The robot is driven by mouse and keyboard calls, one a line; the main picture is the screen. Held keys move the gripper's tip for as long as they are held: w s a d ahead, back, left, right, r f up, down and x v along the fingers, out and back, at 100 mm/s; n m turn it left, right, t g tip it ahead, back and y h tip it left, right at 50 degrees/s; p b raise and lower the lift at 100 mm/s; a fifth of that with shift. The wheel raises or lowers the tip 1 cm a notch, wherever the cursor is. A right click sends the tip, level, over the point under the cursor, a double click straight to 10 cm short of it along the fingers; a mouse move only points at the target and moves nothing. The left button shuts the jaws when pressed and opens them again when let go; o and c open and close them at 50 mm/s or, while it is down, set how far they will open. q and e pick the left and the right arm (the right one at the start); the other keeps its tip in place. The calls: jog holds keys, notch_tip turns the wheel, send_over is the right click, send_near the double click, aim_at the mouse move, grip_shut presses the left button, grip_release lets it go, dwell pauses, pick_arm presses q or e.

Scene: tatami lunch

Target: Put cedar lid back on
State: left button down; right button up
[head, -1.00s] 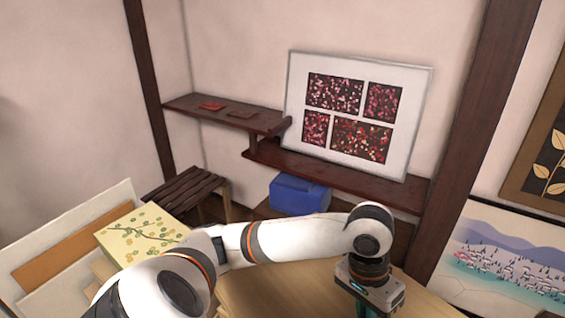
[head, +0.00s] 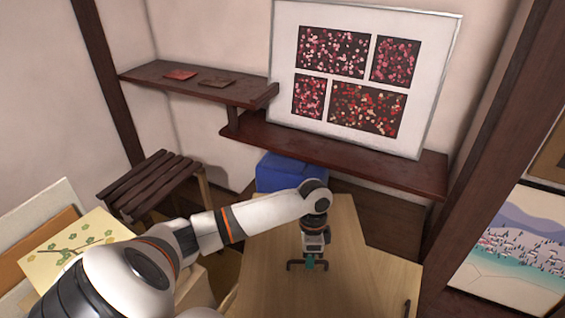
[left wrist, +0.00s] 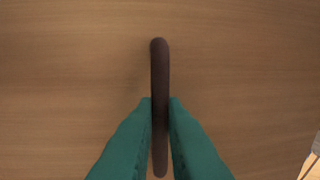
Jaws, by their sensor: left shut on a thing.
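A broad pale-brown wooden panel (head: 270,240), which looks like the cedar lid, lies below my left arm. A dark bar handle (head: 293,266) stands on it. My left gripper (head: 310,264) points down and is shut on this handle near its middle. In the left wrist view the teal fingertips (left wrist: 160,110) close on both sides of the dark handle (left wrist: 160,70), with plain wood grain (left wrist: 70,80) behind. I cannot tell whether the panel is lifted or resting. My right gripper is not in view.
A second dark handle (head: 406,309) shows at the lower right of the wood. A blue box (head: 278,172) stands behind, below a dark shelf (head: 350,160). A dark post (head: 490,170) rises at the right.

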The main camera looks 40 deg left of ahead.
aim_at(294, 266)
pick_arm(q)
jog(key=a+f+m, duration=0.1)
jog(key=f, duration=0.2)
jog(key=a+f+b, duration=0.1)
jog(key=a+f, duration=0.1)
jog(key=f, duration=0.1)
jog(key=a+f+m+b, duration=0.1)
jog(key=f, duration=0.2)
jog(key=shift+s+a+m, duration=0.25)
jog(key=shift+a+m, duration=0.05)
jog(key=shift+a, duration=0.05)
jog(key=s+a+f+m+b, duration=0.1)
jog(key=a+f+m+b, duration=0.1)
jog(key=f+b, duration=0.7)
notch_tip(294, 266, down, 5)
jog(key=shift+s+a+r+m+y+b, duration=0.2)
jog(key=shift+a+m+y+b, duration=0.2)
jog(key=shift+a, duration=0.35)
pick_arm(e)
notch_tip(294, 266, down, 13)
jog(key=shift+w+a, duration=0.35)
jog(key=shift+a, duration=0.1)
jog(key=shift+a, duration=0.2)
pick_arm(q)
jog(key=shift+r+p, duration=0.1)
jog(key=shift+p, duration=0.2)
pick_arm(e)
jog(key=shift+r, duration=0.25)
